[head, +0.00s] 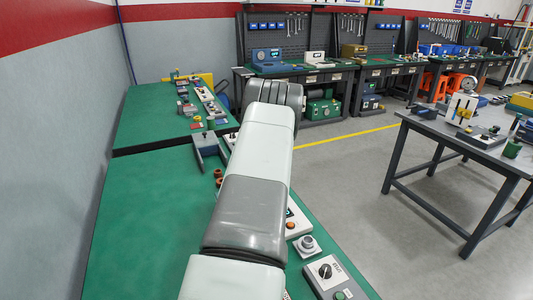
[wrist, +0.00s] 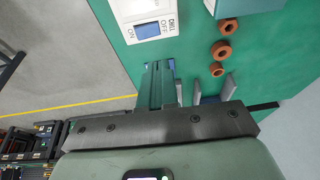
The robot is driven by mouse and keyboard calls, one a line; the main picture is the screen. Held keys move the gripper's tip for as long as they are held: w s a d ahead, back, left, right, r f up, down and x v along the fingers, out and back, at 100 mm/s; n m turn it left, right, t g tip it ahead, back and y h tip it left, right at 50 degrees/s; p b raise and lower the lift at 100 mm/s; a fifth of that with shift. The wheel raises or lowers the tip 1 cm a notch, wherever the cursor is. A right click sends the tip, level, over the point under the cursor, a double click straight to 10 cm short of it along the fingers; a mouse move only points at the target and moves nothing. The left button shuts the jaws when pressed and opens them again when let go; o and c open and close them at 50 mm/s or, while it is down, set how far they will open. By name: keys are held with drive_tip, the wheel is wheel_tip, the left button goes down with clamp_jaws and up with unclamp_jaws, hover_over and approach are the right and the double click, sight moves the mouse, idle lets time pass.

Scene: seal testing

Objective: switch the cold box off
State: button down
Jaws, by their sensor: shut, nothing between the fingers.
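In the wrist view a white switch box (wrist: 126,10) stands on the green bench top, partly cut off by the top edge. It carries a blue rocker switch (wrist: 146,31) with an OFF label beside it. I cannot tell which way the rocker is tipped. My gripper (wrist: 158,68) is shut and empty, its fingertips just below the rocker in the picture and apart from it as far as I can see.
Several brown rings (wrist: 221,49) lie on the green bench (head: 145,215) right of the box. A control box with a black knob (head: 326,271) and a grey button unit (head: 306,245) stand along the bench's right edge.

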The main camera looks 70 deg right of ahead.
drive_tip(key=v, duration=0.2)
drive_tip(key=shift+w+a+r, duration=0.1)
drive_tip(key=shift+a+r, duration=0.15)
drive_tip(key=shift+a, duration=0.05)
drive_tip(key=shift+w, duration=0.1)
idle(0.3)
